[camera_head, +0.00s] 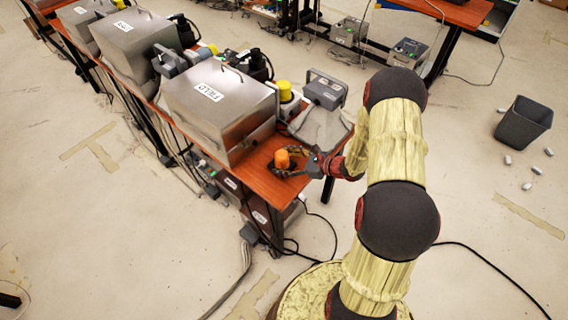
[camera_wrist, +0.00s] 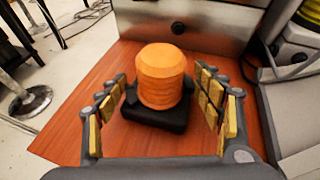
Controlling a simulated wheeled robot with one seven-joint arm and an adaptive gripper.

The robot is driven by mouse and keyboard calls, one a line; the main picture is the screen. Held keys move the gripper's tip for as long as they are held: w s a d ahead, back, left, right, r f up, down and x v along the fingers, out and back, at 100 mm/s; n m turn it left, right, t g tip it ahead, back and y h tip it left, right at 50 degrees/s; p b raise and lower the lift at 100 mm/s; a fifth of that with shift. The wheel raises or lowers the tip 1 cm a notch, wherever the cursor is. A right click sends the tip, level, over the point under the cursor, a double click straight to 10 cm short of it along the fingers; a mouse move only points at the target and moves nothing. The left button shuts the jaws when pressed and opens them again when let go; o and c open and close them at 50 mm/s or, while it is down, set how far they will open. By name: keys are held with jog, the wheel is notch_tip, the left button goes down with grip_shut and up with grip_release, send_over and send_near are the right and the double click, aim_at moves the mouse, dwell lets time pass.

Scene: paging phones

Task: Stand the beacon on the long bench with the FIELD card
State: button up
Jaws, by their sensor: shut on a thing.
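The beacon (camera_head: 282,158) has an orange ribbed dome on a black square base. It is upright at the near end of the long bench (camera_head: 262,165), in front of the metal box (camera_head: 225,110) that bears the FIELD card (camera_head: 209,92). In the wrist view the beacon (camera_wrist: 162,75) stands between the padded fingers of my gripper (camera_wrist: 160,88), its base seemingly on the red-brown top (camera_wrist: 85,120). My gripper (camera_head: 290,165) is shut on the beacon. The head view shows it reaching in from the right, low over the bench end.
More metal boxes with cards (camera_head: 130,40) stand farther along the bench. A grey device (camera_head: 325,88) and a yellow-capped item (camera_head: 286,92) stand beside the FIELD box. Cables hang below the bench end.

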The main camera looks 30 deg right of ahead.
jog(key=shift+r, duration=0.15)
jog(key=shift+f, duration=0.2)
jog(key=o, duration=2)
jog(key=shift+o, duration=0.3)
jog(key=shift+r, duration=0.1)
